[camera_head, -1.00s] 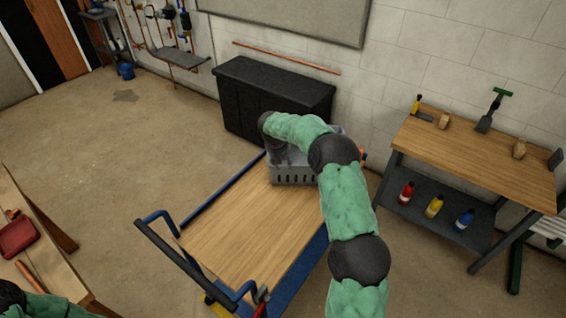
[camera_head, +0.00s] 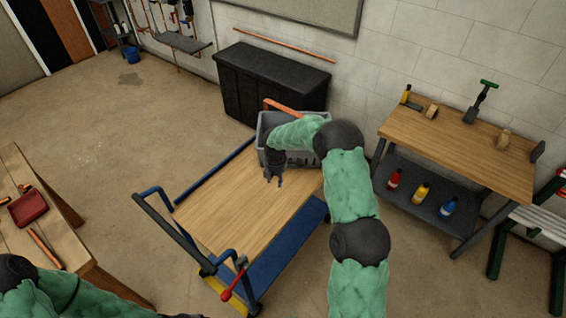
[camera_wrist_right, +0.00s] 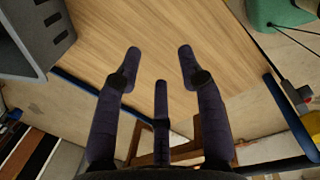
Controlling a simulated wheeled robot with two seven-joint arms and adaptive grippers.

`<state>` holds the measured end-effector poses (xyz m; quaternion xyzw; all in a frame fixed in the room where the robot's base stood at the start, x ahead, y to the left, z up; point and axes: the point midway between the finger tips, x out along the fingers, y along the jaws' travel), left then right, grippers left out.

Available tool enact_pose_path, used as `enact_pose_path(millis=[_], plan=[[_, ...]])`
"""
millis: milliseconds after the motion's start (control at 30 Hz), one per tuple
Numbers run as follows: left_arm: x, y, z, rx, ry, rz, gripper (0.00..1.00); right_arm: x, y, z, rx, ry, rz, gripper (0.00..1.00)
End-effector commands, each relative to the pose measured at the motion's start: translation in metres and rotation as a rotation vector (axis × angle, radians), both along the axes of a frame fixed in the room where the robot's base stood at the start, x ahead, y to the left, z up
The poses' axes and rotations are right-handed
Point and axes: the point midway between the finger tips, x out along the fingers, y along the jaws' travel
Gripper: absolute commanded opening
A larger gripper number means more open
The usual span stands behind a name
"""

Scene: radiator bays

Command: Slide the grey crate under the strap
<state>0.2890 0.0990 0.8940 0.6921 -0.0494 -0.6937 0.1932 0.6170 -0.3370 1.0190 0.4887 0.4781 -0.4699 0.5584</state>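The grey crate (camera_head: 264,124) stands at the far end of the wooden cart top (camera_head: 235,205), partly hidden by my right arm. A corner of the crate shows at the upper left of the right wrist view (camera_wrist_right: 45,35). An orange strap (camera_head: 285,107) shows behind the crate; the rest of it is hidden. My right gripper (camera_head: 275,182) points down at the near side of the crate, above the cart top. In the wrist view its dark fingers (camera_wrist_right: 160,70) are spread, with nothing between them. My left arm enters at the lower left, its fingers out of view.
The cart has blue rails, a push handle (camera_head: 165,232) and a red-knobbed lever (camera_head: 233,287) at the near end. A black cabinet (camera_head: 270,80) stands behind it. A workbench (camera_head: 460,145) with tools and bottles is at right, a wooden table (camera_head: 45,220) at left.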

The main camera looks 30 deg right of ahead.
Motion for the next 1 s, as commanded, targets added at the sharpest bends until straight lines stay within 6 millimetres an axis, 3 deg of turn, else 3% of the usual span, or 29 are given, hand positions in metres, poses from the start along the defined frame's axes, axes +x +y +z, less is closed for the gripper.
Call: enact_pose_path(millis=[167,333,500,600,767,900,1000], plan=[[0.000,0.000,0.000,0.000,0.000,0.000,0.35,-0.025,0.034,-0.035,0.096,0.012,-0.144,0.40],[0.000,0.000,0.000,0.000,0.001,0.000,0.35,-0.065,0.079,-0.075,0.214,0.044,-0.366,0.40],[0.000,0.000,0.000,0.000,0.001,0.000,0.35,-0.135,0.138,-0.117,0.354,0.126,-0.747,0.40],[0.000,0.000,-0.001,0.000,0.000,0.000,0.35,-0.177,0.166,-0.133,0.404,0.182,-0.988,0.40],[0.000,0.000,-0.008,0.000,0.000,0.000,0.35,-0.239,0.197,-0.152,0.432,0.259,-1.329,0.40],[0.000,0.000,-0.032,0.000,0.000,0.000,0.35,-0.288,0.215,-0.175,0.420,0.310,-1.596,0.40],[-0.001,0.000,-0.052,0.000,0.001,0.000,0.35,-0.305,0.222,-0.192,0.412,0.318,-1.703,0.40]])
